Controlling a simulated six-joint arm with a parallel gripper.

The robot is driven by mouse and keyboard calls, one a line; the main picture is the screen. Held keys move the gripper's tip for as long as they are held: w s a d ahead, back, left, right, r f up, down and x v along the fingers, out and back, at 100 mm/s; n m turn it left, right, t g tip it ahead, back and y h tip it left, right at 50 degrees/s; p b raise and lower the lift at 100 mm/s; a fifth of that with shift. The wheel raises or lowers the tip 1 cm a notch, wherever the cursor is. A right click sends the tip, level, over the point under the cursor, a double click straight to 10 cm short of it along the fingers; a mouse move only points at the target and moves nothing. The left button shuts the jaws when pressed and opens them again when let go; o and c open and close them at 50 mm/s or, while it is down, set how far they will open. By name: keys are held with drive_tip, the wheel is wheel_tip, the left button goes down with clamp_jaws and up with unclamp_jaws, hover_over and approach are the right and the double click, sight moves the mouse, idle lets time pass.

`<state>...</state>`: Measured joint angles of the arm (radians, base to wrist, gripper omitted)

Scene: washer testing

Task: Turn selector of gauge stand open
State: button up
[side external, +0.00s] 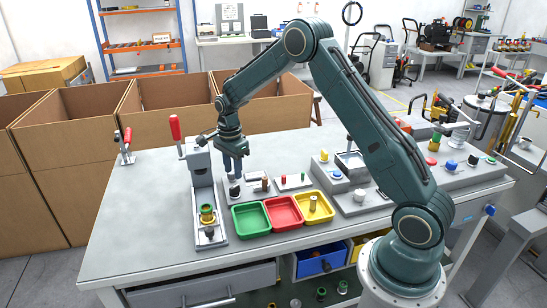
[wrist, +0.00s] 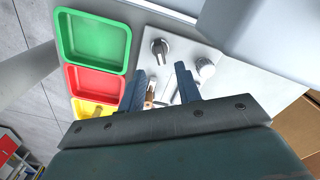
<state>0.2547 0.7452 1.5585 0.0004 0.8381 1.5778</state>
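A black selector knob with a pale rim (wrist: 160,47) sits on a light grey plate (wrist: 185,35) in the wrist view. In the side view my gripper (side external: 233,172) points down above the knob's plate. In the wrist view the knob lies beyond the fingertips, not touching them. The exact pointer direction is hard to read.
Green (side external: 251,219), red (side external: 284,212) and yellow (side external: 322,214) trays sit in front; the yellow one holds a tan part. A grey press-like stand with a red handle (side external: 175,128) rises close on the left. A white round part (wrist: 205,66) is beside the right finger.

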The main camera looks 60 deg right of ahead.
sight(235, 186)
drive_tip(key=shift+f, duration=3.35)
drive_tip(key=shift+c, duration=0.2)
clamp_jaws()
